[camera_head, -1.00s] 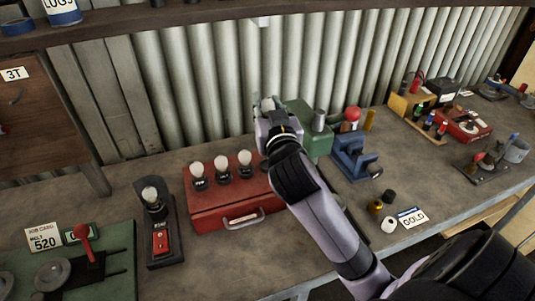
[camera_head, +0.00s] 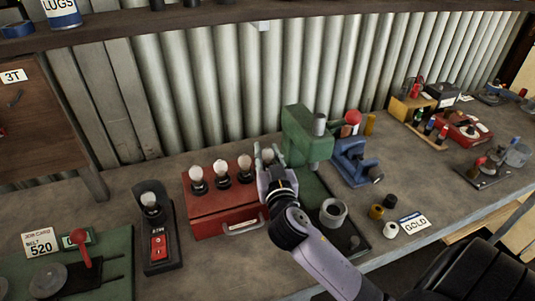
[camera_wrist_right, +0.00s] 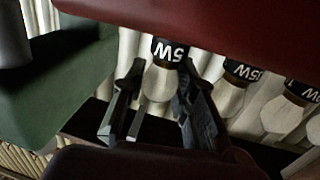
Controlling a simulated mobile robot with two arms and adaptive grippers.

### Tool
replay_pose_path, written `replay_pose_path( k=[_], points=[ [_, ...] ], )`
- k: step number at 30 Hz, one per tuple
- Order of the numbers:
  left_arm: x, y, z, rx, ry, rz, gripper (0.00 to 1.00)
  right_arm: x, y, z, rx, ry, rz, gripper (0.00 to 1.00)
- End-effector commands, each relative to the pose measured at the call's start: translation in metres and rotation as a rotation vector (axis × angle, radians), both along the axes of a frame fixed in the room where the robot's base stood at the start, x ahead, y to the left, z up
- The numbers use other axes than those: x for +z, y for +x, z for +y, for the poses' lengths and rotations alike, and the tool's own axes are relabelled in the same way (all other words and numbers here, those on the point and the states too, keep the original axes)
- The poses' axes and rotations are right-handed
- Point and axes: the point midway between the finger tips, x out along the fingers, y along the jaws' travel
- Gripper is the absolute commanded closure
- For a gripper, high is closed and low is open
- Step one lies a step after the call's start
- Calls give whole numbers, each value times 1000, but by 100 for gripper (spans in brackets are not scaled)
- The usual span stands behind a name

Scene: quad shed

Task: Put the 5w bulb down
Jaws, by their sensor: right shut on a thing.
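The 5w bulb (camera_wrist_right: 160,82) is between the two fingers of my right gripper (camera_head: 267,158), which is shut on it. In the right wrist view its dark collar reads 5W upside down and meets the edge of the red box. In the head view the bulb is mostly hidden by the fingers, at the right end of the row on the red box (camera_head: 212,214). I cannot tell whether its base is fully seated. Three other bulbs (camera_head: 221,170) with dark collars stand upright on the box to its left. My left gripper is out of view.
A green machine (camera_head: 306,137) stands close to the right of my right gripper, with a blue vice-like tool (camera_head: 352,165) beyond it. A black stand with a bulb and red switch (camera_head: 158,243) is left of the red box. Small rings lie near the GOLD card (camera_head: 414,223).

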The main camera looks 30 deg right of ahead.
Motion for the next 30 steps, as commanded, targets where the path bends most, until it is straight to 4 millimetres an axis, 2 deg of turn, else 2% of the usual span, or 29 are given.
replay_pose_path(
  k=[6,7,15,29,30],
  points=[
    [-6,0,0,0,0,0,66,-5,0,0,0,0,0,100],
    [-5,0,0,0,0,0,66,-4,0,0,0,0,0,72],
    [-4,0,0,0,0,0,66,-4,0,0,0,-1,0,54],
    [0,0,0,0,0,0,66,-2,0,0,1,-5,2,54],
    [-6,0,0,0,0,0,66,-7,-7,4,2,4,2,54]
  ],
)
